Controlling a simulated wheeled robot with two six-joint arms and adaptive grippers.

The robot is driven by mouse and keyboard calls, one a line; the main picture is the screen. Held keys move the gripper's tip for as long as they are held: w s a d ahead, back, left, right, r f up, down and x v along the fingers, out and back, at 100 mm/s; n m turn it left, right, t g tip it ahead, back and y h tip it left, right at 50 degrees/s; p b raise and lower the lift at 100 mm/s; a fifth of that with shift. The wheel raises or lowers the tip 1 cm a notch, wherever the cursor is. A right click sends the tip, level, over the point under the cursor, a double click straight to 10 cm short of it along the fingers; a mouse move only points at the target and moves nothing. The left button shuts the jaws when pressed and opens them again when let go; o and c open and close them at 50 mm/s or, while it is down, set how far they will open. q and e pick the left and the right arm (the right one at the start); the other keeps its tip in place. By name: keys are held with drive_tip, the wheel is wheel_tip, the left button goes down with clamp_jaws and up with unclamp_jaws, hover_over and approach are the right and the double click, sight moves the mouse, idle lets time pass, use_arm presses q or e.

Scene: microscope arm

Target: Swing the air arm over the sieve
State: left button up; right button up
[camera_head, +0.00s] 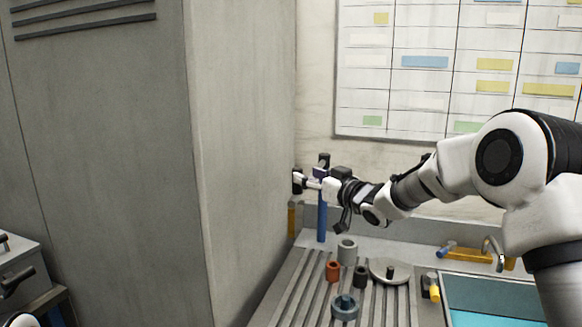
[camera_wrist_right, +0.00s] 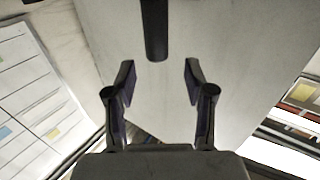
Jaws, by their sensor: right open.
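My right gripper (camera_head: 316,179) is beside the upper part of a blue post (camera_head: 322,220) at the cabinet's corner. In the right wrist view its two fingers (camera_wrist_right: 160,72) are spread with nothing between them. A dark rounded bar (camera_wrist_right: 155,30), perhaps the air arm's handle, lies just beyond the fingertips, roughly in line with the gap. In the head view the air arm is largely hidden by my gripper, and I cannot tell its direction. A round teal ring-shaped piece (camera_head: 345,307), possibly the sieve, sits on the ribbed bench.
A tall grey cabinet (camera_head: 240,150) stands close left of my right gripper. Below are an orange cup (camera_head: 333,270), grey cylinder (camera_head: 347,251), dark cup (camera_head: 360,277) and pale disc (camera_head: 389,270). A teal basin (camera_head: 495,300) is at right.

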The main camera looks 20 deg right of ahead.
sight(298, 169)
drive_tip(key=x, duration=0.2)
drive_tip(key=p+x, duration=0.1)
drive_tip(key=x, duration=0.1)
drive_tip(key=f+x, duration=0.1)
drive_tip(key=x, duration=0.1)
drive_tip(key=shift+w+d+p, duration=0.2)
drive_tip(key=shift+d+p, duration=0.15)
drive_tip(key=shift+w+a+f, duration=0.1)
drive_tip(key=shift+w, duration=0.1)
drive_tip(key=shift+s, duration=0.2)
drive_tip(key=shift+s+r, duration=0.4)
drive_tip(key=shift+r, duration=0.05)
drive_tip(key=c, duration=0.3)
drive_tip(key=shift+s+r, duration=0.1)
drive_tip(key=shift+s, duration=0.15)
drive_tip(key=c, duration=0.5)
use_arm(q)
drive_tip(key=shift+s+d+r, duration=0.1)
drive_tip(key=shift+d+r, duration=0.05)
drive_tip(key=shift+r, duration=0.5)
drive_tip(key=shift+s+d+r, duration=0.1)
drive_tip(key=shift+r, duration=0.5)
use_arm(e)
clamp_jaws()
